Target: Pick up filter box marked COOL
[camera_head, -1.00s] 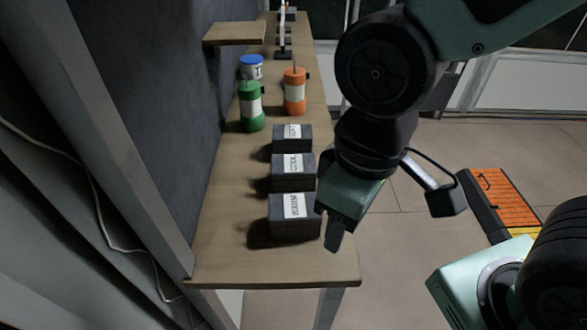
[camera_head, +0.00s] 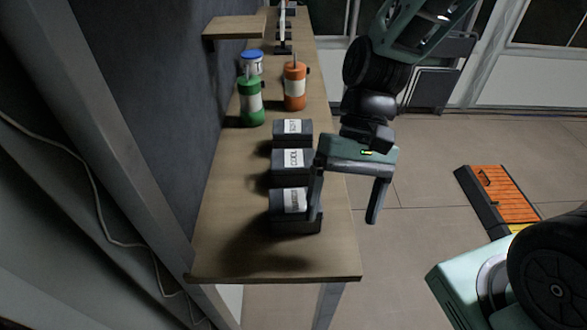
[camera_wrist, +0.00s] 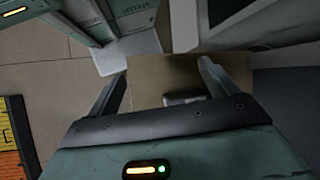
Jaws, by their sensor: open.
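The filter box marked COOL (camera_head: 291,166) is a dark grey block with a white label. It stands upright in the middle of a row of three similar boxes on the wooden bench. My gripper (camera_head: 343,218) is open and empty, fingers pointing down, at the right of the row. Its left finger overlaps the right side of the front box in the picture; I cannot tell if they touch. Its right finger is beyond the bench edge. In the wrist view the open fingers (camera_wrist: 162,72) frame the bench top and part of a pale-topped box (camera_wrist: 183,98); which box is unclear.
The front box (camera_head: 288,212) and the back box (camera_head: 291,139) flank the COOL box closely. A green bottle (camera_head: 250,103), orange bottle (camera_head: 294,88) and blue-lidded tub (camera_head: 251,64) stand farther back. The bench's (camera_head: 270,262) near end is clear. A wall bounds its left.

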